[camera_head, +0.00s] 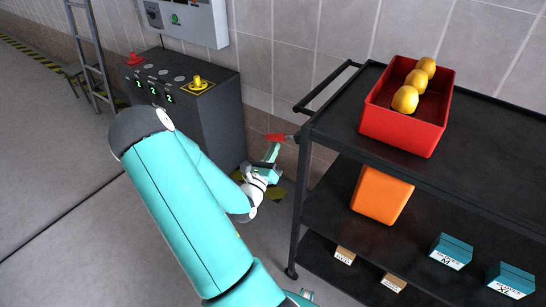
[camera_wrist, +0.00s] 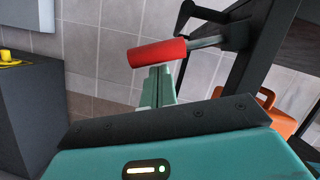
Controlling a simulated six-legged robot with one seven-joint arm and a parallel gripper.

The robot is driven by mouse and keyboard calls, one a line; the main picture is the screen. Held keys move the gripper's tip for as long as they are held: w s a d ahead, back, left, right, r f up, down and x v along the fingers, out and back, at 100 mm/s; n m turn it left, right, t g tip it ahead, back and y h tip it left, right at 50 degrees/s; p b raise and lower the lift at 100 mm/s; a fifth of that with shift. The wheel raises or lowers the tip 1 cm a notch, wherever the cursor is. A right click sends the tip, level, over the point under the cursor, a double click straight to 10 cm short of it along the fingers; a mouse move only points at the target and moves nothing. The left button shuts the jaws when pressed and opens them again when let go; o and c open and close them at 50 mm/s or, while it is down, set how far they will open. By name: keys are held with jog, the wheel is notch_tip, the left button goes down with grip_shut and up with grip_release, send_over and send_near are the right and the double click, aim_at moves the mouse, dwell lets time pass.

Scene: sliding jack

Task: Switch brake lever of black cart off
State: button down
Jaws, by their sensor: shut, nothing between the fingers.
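The black cart (camera_head: 481,100) stands at the right in the head view, with shelves below its top. Its brake lever has a red handle (camera_head: 276,138) that sticks out to the left from the cart's left post. In the wrist view the red handle (camera_wrist: 157,53) lies across the top middle, on a grey rod that runs right to the black post. My gripper (camera_head: 272,152) is shut and empty just below the red handle. In the wrist view the fingertips (camera_wrist: 157,73) reach up to the handle's underside; I cannot tell whether they touch it.
A red bin (camera_head: 403,139) with yellow round items stands on the cart top. An orange container (camera_head: 381,195) and several small boxes sit on lower shelves. A dark control console (camera_head: 205,120) with buttons stands left of my gripper, against the tiled wall.

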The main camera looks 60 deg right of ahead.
jog(key=shift+r, duration=0.1)
dwell(0.3)
jog(key=shift+w+d+r+m+g, duration=0.1)
jog(key=shift+w+r+m+g, duration=0.35)
jog(key=shift+m, duration=0.55)
jog(key=shift+w+r+m+g, duration=0.3)
jog(key=shift+r+m, duration=0.25)
jog(key=shift+m, duration=0.45)
notch_tip(320, 180, up, 6)
jog(key=w+m+g+y, duration=0.1)
jog(key=m+g, duration=0.3)
jog(key=m, duration=0.6)
jog(key=shift+d+r+m+g, duration=0.15)
jog(key=shift+r+m+g, duration=0.1)
jog(key=shift+m+g, duration=0.15)
